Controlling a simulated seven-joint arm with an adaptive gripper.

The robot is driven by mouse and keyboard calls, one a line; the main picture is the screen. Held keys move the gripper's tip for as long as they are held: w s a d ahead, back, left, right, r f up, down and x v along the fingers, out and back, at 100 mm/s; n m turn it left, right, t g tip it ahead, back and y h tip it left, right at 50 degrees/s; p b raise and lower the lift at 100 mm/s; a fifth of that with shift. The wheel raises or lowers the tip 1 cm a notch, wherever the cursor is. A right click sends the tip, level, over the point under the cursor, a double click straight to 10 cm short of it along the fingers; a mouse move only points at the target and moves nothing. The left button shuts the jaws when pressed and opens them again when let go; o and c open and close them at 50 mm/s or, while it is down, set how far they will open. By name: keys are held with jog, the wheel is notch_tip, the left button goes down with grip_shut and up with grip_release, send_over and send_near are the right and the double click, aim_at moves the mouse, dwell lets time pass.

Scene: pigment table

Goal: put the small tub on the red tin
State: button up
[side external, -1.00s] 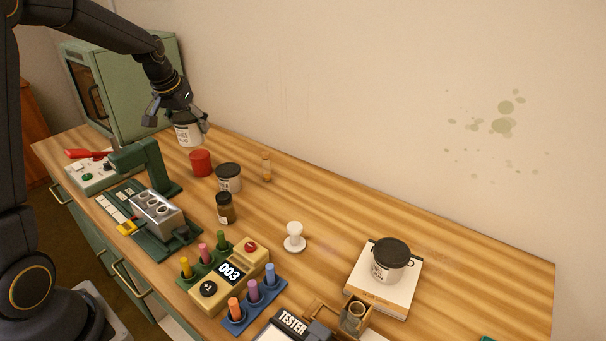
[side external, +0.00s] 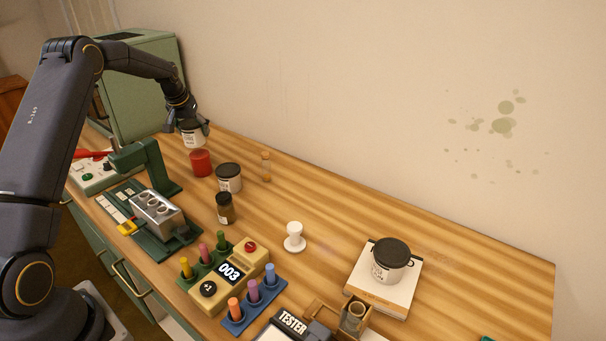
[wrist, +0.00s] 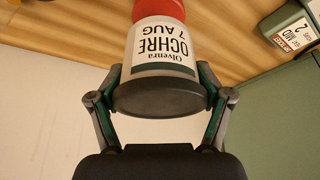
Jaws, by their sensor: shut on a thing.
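The small tub (side external: 194,138) is white with a dark lid and a label. In the wrist view the tub (wrist: 160,50) reads "Olvenra OCHRE 7 AUG", upside down in the picture. My gripper (side external: 192,126) is shut on it around the lid; in the wrist view the fingers (wrist: 160,92) press on both sides. The red tin (side external: 201,163) stands on the table just below the held tub. The tin also shows past the tub's base in the wrist view (wrist: 158,9). I cannot tell whether tub and tin touch.
Another dark-lidded tub (side external: 228,178) stands right of the tin, with an hourglass-like item (side external: 266,167) beyond. A green press (side external: 150,165) is in front, a green cabinet (side external: 145,75) behind left. A larger tub (side external: 390,262) sits on a book at far right.

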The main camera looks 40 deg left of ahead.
aim_at(197, 139)
jog(key=shift+w+a+f, duration=0.2)
jog(key=shift+w+f, duration=0.15)
jog(key=shift+f, duration=1.6)
jog(key=o, duration=1.3)
jog(key=shift+f, duration=0.2)
jog(key=shift+r, duration=0.15)
